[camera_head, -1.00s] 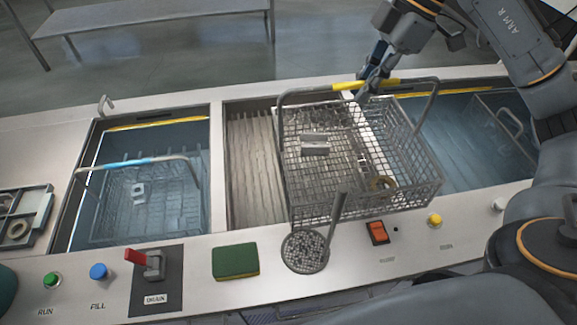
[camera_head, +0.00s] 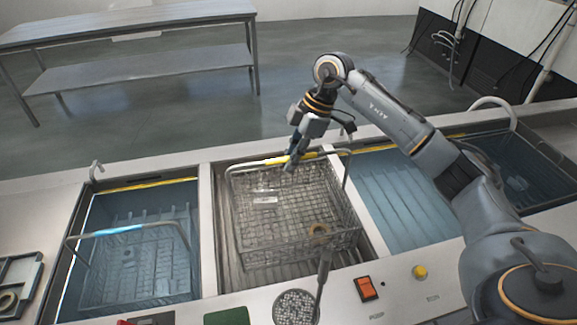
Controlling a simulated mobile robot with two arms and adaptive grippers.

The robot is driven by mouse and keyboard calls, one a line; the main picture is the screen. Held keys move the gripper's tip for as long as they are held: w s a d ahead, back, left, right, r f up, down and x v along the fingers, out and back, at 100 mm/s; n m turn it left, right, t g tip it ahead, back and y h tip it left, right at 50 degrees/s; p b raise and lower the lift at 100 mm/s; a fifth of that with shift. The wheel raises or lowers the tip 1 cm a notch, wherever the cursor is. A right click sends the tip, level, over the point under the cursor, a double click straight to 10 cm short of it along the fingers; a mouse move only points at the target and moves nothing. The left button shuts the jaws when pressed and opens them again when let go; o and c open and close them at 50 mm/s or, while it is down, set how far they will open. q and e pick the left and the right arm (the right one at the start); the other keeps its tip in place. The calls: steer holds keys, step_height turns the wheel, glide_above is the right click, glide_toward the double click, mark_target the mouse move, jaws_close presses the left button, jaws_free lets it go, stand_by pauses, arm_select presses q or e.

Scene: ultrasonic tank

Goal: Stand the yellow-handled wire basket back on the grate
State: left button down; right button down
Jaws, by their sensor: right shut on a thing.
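The yellow-handled wire basket (camera_head: 256,228) is over the middle compartment, roughly level. The slatted grate (camera_head: 285,274) shows below and beside it; I cannot tell whether the basket's bottom touches the grate. A grey block (camera_head: 265,200) and a tan ring (camera_head: 318,230) lie inside the basket. My right gripper (camera_head: 290,163) is shut on the yellow grip (camera_head: 312,155) of the basket's raised handle. My left gripper is out of view.
The left tank (camera_head: 150,215) holds a blue-handled basket (camera_head: 130,270). The tank to the right of the grate (camera_head: 395,205) looks free of baskets. A strainer (camera_head: 296,306), orange switch (camera_head: 367,289) and yellow knob (camera_head: 420,272) are on the front ledge. A tap stands behind the left tank (camera_head: 96,170).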

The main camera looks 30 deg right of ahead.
steer(key=shift+w+a+f, duration=0.2)
steer(key=shift+w+f, duration=0.1)
step_height(320, 180, down, 3)
steer(key=shift+w+f+p, duration=0.1)
steer(key=shift+f+p, duration=0.1)
steer(key=shift+p, duration=0.75)
steer(key=c, duration=1.4)
jaws_free()
steer(key=shift+f, duration=0.1)
steer(key=b+v, duration=0.2)
steer(key=v, duration=1)
